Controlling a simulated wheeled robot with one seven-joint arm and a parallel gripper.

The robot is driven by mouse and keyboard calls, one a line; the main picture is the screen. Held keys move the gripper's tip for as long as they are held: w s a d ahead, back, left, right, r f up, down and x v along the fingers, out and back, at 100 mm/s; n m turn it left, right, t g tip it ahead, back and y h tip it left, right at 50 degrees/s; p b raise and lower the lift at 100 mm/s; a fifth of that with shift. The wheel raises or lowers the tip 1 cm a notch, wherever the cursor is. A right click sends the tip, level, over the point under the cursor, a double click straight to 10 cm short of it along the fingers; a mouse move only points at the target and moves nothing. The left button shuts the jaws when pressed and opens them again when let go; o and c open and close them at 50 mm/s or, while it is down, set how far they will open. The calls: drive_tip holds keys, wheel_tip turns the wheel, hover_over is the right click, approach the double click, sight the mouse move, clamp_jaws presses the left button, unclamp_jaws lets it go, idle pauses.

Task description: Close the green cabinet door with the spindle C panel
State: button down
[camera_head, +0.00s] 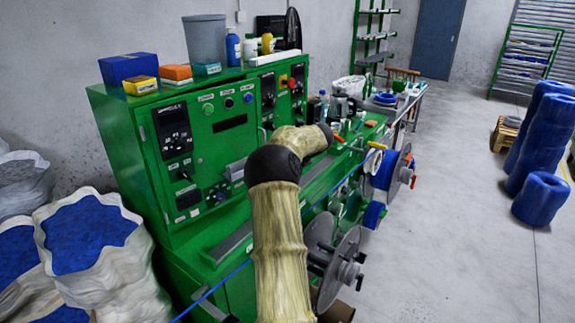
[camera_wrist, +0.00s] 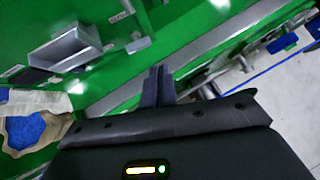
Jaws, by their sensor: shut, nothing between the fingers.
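The green cabinet (camera_head: 230,165) stands on the left of the head view, with a dark display, labels, knobs and buttons on its front. I cannot read which panel is spindle C, and I cannot tell how far any door stands open. A second green panel (camera_head: 297,98) with a red button adjoins it on the right. My arm crosses in front of the cabinet in the head view, where my gripper is hidden. In the wrist view my gripper (camera_wrist: 157,84) is shut and empty, its dark fingers pointing at a grey rail and green surfaces. A grey box-shaped fitting (camera_wrist: 68,48) is on the green surface to its left.
Sacks of blue granules (camera_head: 90,235) stand at lower left. A blue cable (camera_head: 215,290) runs along the machine front, past grey reels (camera_head: 338,262). A grey bucket (camera_head: 205,40) and small boxes sit on the cabinet top.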

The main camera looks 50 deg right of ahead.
drive_tip(key=w+a+r+m+t+h, duration=0.1)
drive_tip(key=w+a+r+m+t, duration=0.15)
drive_tip(key=a+m, duration=0.3)
drive_tip(key=w+a+r+m+t+h, duration=0.1)
drive_tip(key=w+a+r+m, duration=0.2)
drive_tip(key=a+m, duration=0.25)
drive_tip(key=s+a+f+m+g, duration=0.2)
drive_tip(key=s+a+m, duration=0.1)
drive_tip(key=a+m, duration=0.8)
drive_tip(key=s+a+f+m+g+y, duration=0.1)
drive_tip(key=s+a+f+m+g, duration=0.1)
drive_tip(key=s+a, duration=0.6)
drive_tip(key=s+a+f+m+g+y, duration=0.1)
drive_tip(key=s+a+f+m+g, duration=0.2)
drive_tip(key=s+a+f+m, duration=0.2)
drive_tip(key=s+a+f+m+g+y, duration=0.1)
drive_tip(key=s+a+f+m+g, duration=0.1)
drive_tip(key=s+a, duration=0.9)
drive_tip(key=a+f+m, duration=0.1)
drive_tip(key=a+m, duration=0.1)
drive_tip(key=a, duration=0.2)
drive_tip(key=shift+s+a+f+m+g+y, duration=0.2)
drive_tip(key=shift+s+m+g+y, duration=0.1)
drive_tip(key=shift+s+g+y, duration=0.1)
drive_tip(key=shift+w, duration=0.1)
